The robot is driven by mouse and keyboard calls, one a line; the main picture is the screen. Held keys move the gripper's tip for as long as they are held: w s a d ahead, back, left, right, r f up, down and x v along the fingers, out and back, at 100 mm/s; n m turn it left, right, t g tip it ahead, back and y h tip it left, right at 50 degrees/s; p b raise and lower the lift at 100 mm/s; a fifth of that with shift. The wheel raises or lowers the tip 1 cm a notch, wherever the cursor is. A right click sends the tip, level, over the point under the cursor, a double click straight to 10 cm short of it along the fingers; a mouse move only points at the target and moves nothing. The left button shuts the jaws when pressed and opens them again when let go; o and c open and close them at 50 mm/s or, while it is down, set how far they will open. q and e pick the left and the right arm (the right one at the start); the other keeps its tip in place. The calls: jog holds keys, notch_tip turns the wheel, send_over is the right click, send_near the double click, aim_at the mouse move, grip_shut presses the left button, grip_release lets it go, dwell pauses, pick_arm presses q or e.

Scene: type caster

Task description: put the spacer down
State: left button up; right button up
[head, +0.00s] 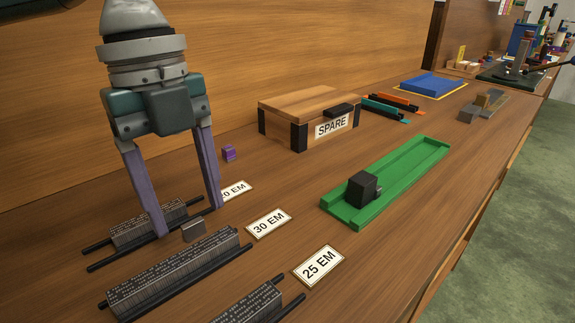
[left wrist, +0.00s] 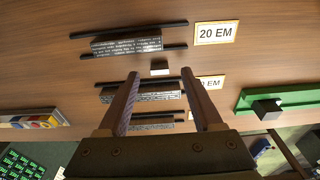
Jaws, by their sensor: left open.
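The spacer looks to be the small grey block (head: 193,231) between the 20 EM row of type (head: 150,224) and the 30 EM row (head: 175,272). It appears to rest on the table, standing apart from both rows. My left gripper (head: 188,221) is open and points down, its two purple fingers on either side of the block. In the left wrist view the block (left wrist: 160,69) shows just beyond and between the fingertips (left wrist: 160,74), with a gap on each side. My right gripper is not in view.
The 20 EM label (head: 235,191), 30 EM label (head: 269,223) and 25 EM label (head: 318,265) lie right of the rows. A green tray (head: 405,177) holds a black block (head: 361,189). A wooden SPARE box (head: 300,103) and a small purple cube (head: 229,153) stand behind.

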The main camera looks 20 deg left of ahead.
pick_arm(q)
notch_tip(320, 180, down, 2)
jog(key=shift+s+d+f, duration=0.1)
jog(key=shift+c, duration=0.2)
grip_shut()
dwell(0.3)
